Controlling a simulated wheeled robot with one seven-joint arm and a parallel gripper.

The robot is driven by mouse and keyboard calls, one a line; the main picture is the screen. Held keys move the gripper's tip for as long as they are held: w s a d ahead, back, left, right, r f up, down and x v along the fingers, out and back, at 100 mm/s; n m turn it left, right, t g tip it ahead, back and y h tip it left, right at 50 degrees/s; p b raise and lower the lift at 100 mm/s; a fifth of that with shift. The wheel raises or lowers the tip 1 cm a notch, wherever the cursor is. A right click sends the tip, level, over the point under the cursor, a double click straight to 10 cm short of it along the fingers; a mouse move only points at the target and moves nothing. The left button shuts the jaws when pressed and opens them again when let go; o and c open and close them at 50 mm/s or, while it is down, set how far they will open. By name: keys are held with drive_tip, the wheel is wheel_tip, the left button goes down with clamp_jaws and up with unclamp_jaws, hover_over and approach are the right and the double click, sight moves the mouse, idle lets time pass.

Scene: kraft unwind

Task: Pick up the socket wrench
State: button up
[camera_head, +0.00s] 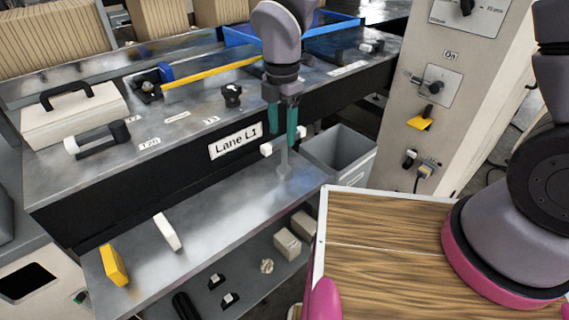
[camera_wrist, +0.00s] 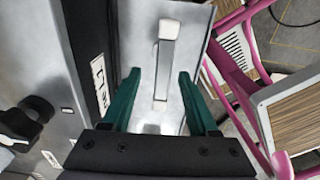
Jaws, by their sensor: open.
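A pale grey tool with a narrow shaft (camera_wrist: 161,75) and a wider white end (camera_wrist: 169,28) lies over the lower metal shelf. It appears to be the socket wrench, but its details are too small to be sure. In the head view its white end (camera_head: 268,149) shows beside the fingers and its grey shaft (camera_head: 284,164) below them. My gripper (camera_head: 283,138) points down above it with the teal fingers apart. In the wrist view the shaft lies between the open fingers (camera_wrist: 159,74), and I see no grip on it. The fingers hide part of it in the head view.
The black shelf front with the Lane L1 label (camera_head: 236,141) rises close behind my gripper. A grey bin (camera_head: 341,155) stands to the right. A white block (camera_head: 167,231) and a yellow block (camera_head: 114,265) sit farther left on the lower shelf (camera_head: 215,215).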

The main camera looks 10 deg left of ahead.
sight(284, 169)
drive_tip(key=f, duration=0.9)
drive_tip(key=shift+d, duration=0.2)
clamp_jaws()
